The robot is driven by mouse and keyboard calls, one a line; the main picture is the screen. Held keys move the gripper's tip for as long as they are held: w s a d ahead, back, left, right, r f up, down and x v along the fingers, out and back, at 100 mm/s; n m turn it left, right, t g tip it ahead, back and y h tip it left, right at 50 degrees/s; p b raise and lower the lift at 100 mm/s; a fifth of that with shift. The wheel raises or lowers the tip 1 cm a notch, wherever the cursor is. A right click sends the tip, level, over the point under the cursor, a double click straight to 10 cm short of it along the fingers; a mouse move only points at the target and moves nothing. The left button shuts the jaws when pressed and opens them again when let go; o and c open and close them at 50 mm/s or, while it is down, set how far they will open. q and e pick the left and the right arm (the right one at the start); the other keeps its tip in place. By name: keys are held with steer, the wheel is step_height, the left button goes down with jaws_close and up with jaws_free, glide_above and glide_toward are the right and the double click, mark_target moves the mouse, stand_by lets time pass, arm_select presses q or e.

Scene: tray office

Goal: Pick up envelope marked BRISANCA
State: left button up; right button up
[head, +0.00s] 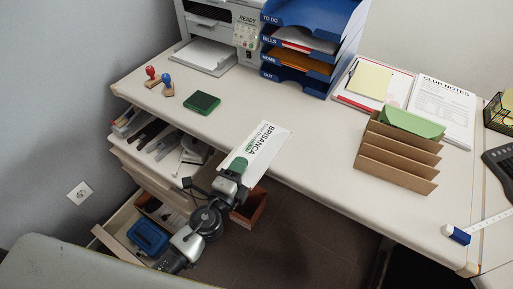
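The white envelope marked BRISANCA (267,148) is at the front edge of the desk, left of the middle, with part of it past the edge. It has dark lettering and a green patch. My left gripper (236,168) is at the envelope's near left end, with its fingers closed around that end. The fingertips are small and partly covered by the envelope. I cannot tell whether the envelope's far end touches the desk. My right gripper is not in view.
A blue letter tray stack (300,66) and a printer (205,55) stand at the back. A green ink pad (202,103) and two stamps lie at left. A brown file sorter (398,155) stands at right. Open drawers (125,240) are below left.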

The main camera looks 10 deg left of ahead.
arm_select(q)
jaws_close()
steer(key=shift+r, duration=0.1)
stand_by(0.4)
